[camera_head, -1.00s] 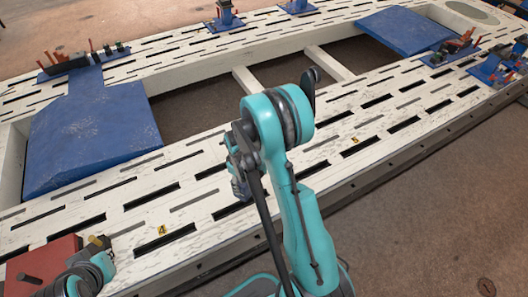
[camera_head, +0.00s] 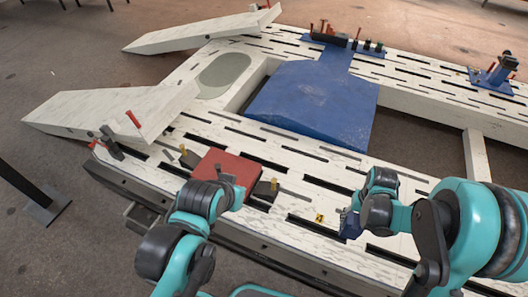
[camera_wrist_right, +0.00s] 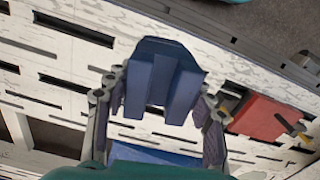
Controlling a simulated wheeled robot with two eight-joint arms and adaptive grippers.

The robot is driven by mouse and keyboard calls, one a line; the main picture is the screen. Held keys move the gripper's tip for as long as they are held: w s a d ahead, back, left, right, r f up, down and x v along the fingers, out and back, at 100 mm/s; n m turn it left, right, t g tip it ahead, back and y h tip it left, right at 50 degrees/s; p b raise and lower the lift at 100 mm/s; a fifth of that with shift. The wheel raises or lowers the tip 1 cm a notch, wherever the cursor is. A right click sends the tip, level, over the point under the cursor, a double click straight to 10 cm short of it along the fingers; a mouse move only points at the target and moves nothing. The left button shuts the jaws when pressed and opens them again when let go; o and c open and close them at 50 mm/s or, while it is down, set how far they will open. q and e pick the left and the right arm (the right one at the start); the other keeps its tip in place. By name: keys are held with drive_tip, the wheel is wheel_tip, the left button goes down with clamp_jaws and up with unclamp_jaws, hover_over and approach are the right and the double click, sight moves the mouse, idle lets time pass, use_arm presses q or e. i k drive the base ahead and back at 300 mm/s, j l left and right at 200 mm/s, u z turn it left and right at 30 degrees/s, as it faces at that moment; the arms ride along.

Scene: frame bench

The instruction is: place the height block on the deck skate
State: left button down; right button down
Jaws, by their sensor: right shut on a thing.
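The height block (camera_wrist_right: 160,80) is a dark blue grooved block between the fingers of my right gripper (camera_wrist_right: 160,98) in the right wrist view. In the head view the block (camera_head: 350,224) shows partly, low over the white slotted deck, right of the yellow number tag. The red plate (camera_head: 238,166), which I take for the deck skate, lies on the deck left of it; it also shows in the right wrist view (camera_wrist_right: 265,118). Dark pieces with yellow knobs sit at its two sides. My left gripper (camera_head: 230,187) is at the plate's front edge; its fingers are too unclear to read.
A blue sloped panel (camera_head: 315,105) lies behind the red plate. White ramps (camera_head: 110,108) stand at the left. Clamps with red handles (camera_head: 123,135) sit on the frame's near left corner. The deck between the block and the plate holds a dark yellow-knobbed piece (camera_head: 268,188).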

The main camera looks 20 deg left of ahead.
sight(232, 170)
drive_tip(key=j, duration=0.55)
drive_tip(key=i+j, duration=0.15)
drive_tip(key=j, duration=0.35)
drive_tip(key=j+u, duration=0.1)
drive_tip(key=j, duration=0.45)
drive_tip(key=i+j, duration=0.15)
drive_tip(key=j, duration=0.4)
drive_tip(key=i+j, duration=0.1)
drive_tip(key=j, duration=0.4)
drive_tip(key=i+j+u, duration=0.1)
drive_tip(key=j, duration=0.45)
